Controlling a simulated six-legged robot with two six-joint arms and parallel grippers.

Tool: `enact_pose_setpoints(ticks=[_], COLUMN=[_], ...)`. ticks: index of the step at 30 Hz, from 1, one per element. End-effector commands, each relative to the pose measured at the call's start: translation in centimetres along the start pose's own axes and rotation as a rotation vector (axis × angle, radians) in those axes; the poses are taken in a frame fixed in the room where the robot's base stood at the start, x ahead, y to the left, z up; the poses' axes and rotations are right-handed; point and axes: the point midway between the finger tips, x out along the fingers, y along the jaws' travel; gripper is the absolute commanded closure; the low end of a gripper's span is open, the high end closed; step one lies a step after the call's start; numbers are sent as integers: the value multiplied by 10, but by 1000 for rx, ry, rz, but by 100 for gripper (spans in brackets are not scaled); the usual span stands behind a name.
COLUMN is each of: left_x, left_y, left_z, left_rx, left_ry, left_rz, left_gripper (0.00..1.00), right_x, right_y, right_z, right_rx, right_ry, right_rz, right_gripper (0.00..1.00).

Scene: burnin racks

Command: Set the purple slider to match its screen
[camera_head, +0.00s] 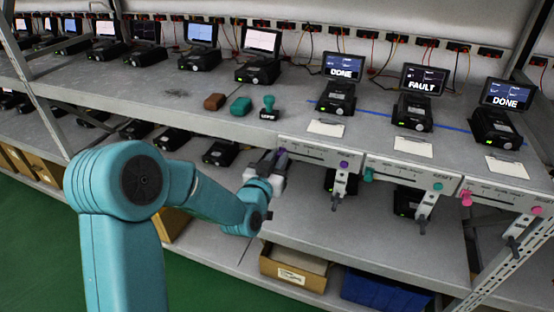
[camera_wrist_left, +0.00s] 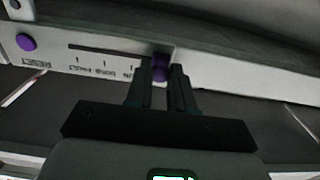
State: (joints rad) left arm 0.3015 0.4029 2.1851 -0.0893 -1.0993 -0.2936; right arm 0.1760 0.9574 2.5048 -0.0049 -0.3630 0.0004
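The purple slider knob (camera_wrist_left: 160,67) sits at the right end of its slot in the left wrist view, where the panel appears upside down. The panel (camera_head: 315,155) is on the shelf's front edge in the head view, with a round purple button (camera_head: 344,165) towards its right end. The screen (camera_head: 343,67) above this panel reads DONE. My left gripper (camera_head: 272,160) is at the panel's left end. In the left wrist view its fingers (camera_wrist_left: 161,84) flank the purple knob closely, with no clear gap; they look shut on it. My right gripper is not in view.
To the right are a panel with a teal knob (camera_head: 369,175) under a FAULT screen (camera_head: 424,79), and a panel with a pink knob (camera_head: 466,198) under another DONE screen (camera_head: 507,94). Stamps (camera_head: 268,107) stand on the shelf above my gripper.

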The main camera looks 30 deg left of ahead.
Motion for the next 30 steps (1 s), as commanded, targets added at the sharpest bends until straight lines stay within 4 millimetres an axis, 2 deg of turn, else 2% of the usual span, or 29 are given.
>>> enact_pose_setpoints(ticks=[2,7,12,22,23,24,25,30], left_x=[0,0,0,0,0,0,0,0], left_y=[5,41,67,70,70,70,70,70], left_z=[2,6,2,0,0,0,0,0], left_rx=[-1,-2,-1,0,0,0,0,0], left_ry=[1,6,3,0,0,0,0,0], left_rz=[1,7,4,0,0,0,0,0], left_gripper=[100,100,100,100,74,61,53,53], right_x=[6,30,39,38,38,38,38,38], right_y=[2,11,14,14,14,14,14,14], right_z=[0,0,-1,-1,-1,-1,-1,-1], right_rx=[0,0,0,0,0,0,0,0], right_ry=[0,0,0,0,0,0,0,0], right_rz=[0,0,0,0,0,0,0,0], right_gripper=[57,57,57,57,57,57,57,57])
